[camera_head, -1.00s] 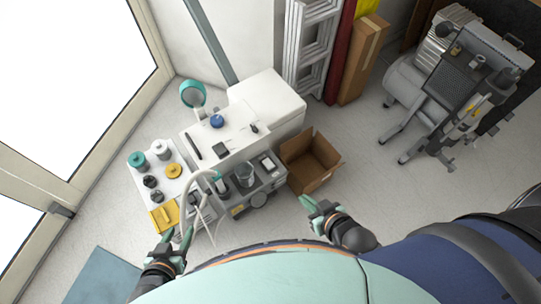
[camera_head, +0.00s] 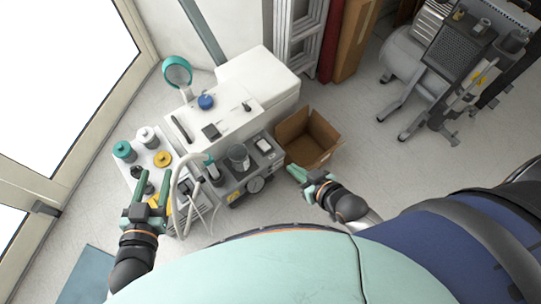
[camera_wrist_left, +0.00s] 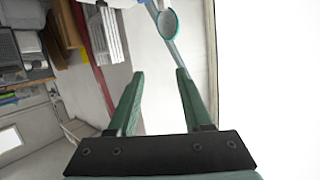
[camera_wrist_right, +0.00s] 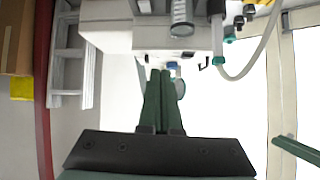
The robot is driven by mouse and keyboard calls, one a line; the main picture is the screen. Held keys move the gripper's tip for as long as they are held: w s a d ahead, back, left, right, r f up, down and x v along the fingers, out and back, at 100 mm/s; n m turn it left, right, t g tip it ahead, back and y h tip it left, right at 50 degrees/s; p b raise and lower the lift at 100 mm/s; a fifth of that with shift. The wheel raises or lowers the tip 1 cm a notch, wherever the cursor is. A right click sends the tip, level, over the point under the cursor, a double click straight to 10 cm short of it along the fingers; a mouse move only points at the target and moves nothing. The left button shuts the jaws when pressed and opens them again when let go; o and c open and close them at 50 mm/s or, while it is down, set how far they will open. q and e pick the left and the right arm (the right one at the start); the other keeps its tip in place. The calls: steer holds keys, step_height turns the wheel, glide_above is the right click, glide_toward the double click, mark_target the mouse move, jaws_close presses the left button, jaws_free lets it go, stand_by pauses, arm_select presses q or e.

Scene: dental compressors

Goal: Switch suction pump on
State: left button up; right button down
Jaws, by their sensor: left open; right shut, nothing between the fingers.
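The suction pump appears to be the grey unit (camera_head: 236,192) with a round gauge, a clear jar (camera_head: 239,158) and a pale hose (camera_head: 176,180), in front of a white cabinet in the head view. Its switch cannot be made out. My left gripper (camera_head: 154,178) is open and empty, left of the pump and apart from it. Its spread fingers also show in the left wrist view (camera_wrist_left: 160,74). My right gripper (camera_head: 296,172) is shut and empty, right of the pump near the cardboard box. In the right wrist view its closed fingers (camera_wrist_right: 160,74) point below the clear jar (camera_wrist_right: 182,16).
The white cabinet (camera_head: 262,82) stands behind the pump. A white surface with bottles and a yellow-lidded jar (camera_head: 162,159) lies left of it. An open cardboard box (camera_head: 309,137) is at its right. A compressor (camera_head: 404,66) stands at the upper right, with clear floor between.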

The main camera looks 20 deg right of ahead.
mark_target(264, 145)
arm_select(q)
steer(key=s+d+r+m+t+h+b, duration=0.1)
steer(key=r+m+t+h+b, duration=0.3)
steer(key=b, duration=0.5)
steer(key=s+d+r+m+t+h+b, duration=0.2)
steer(key=s+r+m+t+h+b, duration=0.2)
steer(key=r+h+b, duration=0.3)
step_height(264, 145, up, 2)
steer(key=shift+s+d+r+m+h+b, duration=0.25)
steer(key=shift+m+h+b, duration=0.15)
steer(key=shift+m+b, duration=0.55)
arm_select(e)
steer(key=w+d+f+t, duration=0.1)
steer(key=w+f, duration=0.4)
steer(key=f, duration=0.3)
steer(key=w+d+f+n+t+y, duration=0.1)
steer(key=w+f, duration=0.5)
steer(key=f, duration=0.2)
steer(key=shift+w+d+t, duration=0.15)
steer(key=shift+t, duration=0.25)
arm_select(q)
steer(key=shift+w, duration=0.1)
arm_select(e)
steer(key=shift+f, duration=0.1)
